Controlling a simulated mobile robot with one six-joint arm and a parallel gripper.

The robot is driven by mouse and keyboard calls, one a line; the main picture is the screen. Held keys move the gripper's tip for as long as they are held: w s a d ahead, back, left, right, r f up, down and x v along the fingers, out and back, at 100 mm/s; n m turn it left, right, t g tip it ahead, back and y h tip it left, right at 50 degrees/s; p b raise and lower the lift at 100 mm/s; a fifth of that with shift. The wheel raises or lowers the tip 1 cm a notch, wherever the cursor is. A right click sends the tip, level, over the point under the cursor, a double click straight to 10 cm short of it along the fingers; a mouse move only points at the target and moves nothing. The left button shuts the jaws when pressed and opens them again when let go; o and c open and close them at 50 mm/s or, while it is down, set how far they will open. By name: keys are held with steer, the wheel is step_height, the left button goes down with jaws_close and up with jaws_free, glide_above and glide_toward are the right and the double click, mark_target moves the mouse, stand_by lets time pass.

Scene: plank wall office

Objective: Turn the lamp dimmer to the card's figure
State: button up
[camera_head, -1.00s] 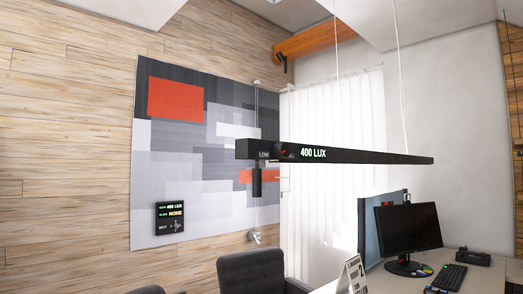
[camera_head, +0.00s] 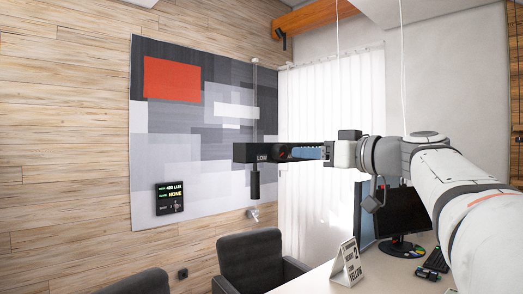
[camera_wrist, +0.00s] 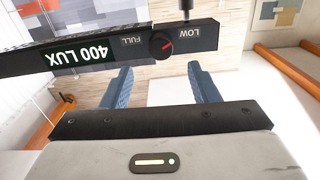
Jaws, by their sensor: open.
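The lamp (camera_head: 243,153) is a black bar hung on thin cords, and its end also shows in the wrist view (camera_wrist: 100,53), lettered 400 LUX. Its dimmer knob (camera_wrist: 162,45) is round and black with a red mark, between the words LOW and FULL. My gripper (camera_wrist: 160,74) is open, its two blue fingers apart and pointing at the knob, with nothing between them.
A black wall panel (camera_head: 169,198) shows a LUX figure and NONE. A black cylinder (camera_head: 254,184) hangs by the lamp's end. Below are dark chairs (camera_head: 250,260), the desk (camera_head: 305,277) and a monitor (camera_head: 401,213). The space before the lamp's end is free.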

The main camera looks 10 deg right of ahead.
mark_target(284, 152)
steer(key=p+x, duration=0.2)
steer(key=x, duration=0.5)
steer(key=shift+f, duration=0.1)
steer(key=shift+c, duration=0.3)
steer(key=c, duration=0.9)
steer(key=shift+d, duration=0.1)
